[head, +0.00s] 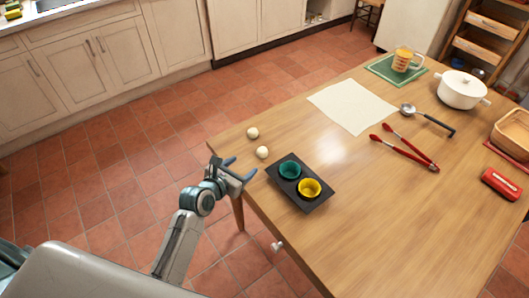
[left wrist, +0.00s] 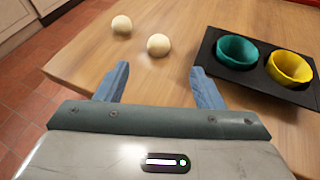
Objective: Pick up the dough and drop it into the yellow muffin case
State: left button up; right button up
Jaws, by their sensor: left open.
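Two pale dough balls sit on the wooden table near its left edge in the head view. One dough ball (head: 252,133) lies farther back and the other dough ball (head: 262,152) lies nearer; they also show in the left wrist view, the farther (left wrist: 121,25) and the nearer (left wrist: 158,45). The yellow muffin case (head: 309,188) sits in the right cup of a dark tray (head: 315,206), beside a teal case (head: 289,169). My left gripper (head: 240,167) is open and empty at the table's edge, short of the nearer ball. My right gripper is not in view.
A white sheet (head: 352,106), a ladle (head: 425,117), red tongs (head: 405,150), a white pot (head: 461,90) and a measuring cup (head: 403,60) on a green mat stand farther back. A red box (head: 501,184) is at the right. The table's front middle is clear.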

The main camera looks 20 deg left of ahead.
pick_arm(q)
jog(key=shift+w+n, duration=0.3)
jog(key=shift+w, duration=0.05)
send_near(262, 150)
jog(key=x, duration=0.3)
jog(key=shift+w, duration=0.15)
jog(key=x, duration=0.4)
jog(key=shift+w+d+f, duration=0.1)
jog(key=shift+w+f, duration=0.15)
jog(key=shift+w, duration=0.1)
jog(key=c, duration=1.1)
